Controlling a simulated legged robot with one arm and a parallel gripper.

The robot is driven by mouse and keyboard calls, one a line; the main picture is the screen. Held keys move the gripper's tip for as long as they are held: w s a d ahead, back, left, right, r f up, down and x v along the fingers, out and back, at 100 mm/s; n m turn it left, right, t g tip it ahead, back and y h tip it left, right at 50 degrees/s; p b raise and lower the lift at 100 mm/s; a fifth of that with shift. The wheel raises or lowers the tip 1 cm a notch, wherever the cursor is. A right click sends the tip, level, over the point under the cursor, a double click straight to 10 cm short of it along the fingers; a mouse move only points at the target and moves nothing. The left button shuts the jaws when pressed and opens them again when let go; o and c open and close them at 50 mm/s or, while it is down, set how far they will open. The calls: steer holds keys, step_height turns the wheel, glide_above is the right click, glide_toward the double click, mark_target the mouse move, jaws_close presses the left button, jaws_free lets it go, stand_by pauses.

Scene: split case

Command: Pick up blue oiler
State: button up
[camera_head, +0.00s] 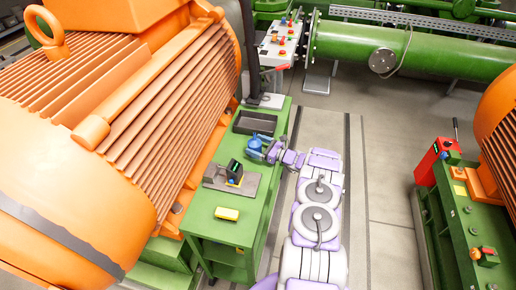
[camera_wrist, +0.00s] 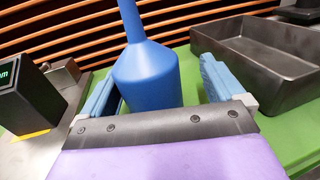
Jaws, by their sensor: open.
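The blue oiler (camera_wrist: 146,75) stands upright on the green bench top, its narrow spout pointing up out of the wrist view. My gripper (camera_wrist: 160,78) is open, with one blue finger on each side of the oiler's body. A gap shows between the oiler and the right finger; the left finger is closer, and I cannot tell if it touches. The oiler's lower part is hidden behind the gripper's palm. In the head view the oiler (camera_head: 255,142) is small, at the bench's right edge, with my gripper (camera_head: 262,149) at it.
A dark empty tray (camera_head: 255,123) lies just behind the oiler on the green bench (camera_head: 225,232). A black device with a green display (camera_head: 234,170) stands on a grey plate nearer. A yellow block (camera_head: 227,214) lies at the front. The orange motor (camera_head: 150,120) stands left.

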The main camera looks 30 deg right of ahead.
steer(key=shift+a, duration=0.7)
steer(key=c, duration=0.6)
steer(key=shift+d+f, duration=0.1)
steer(key=shift+d, duration=0.4)
steer(key=c, duration=0.5)
steer(key=shift+c, duration=0.2)
steer(key=shift+a, duration=0.25)
steer(key=shift+r, duration=0.25)
steer(key=shift+d+r, duration=0.1)
steer(key=shift+r, duration=0.5)
steer(key=shift+r+p, duration=1.15)
steer(key=shift+r, duration=3.1)
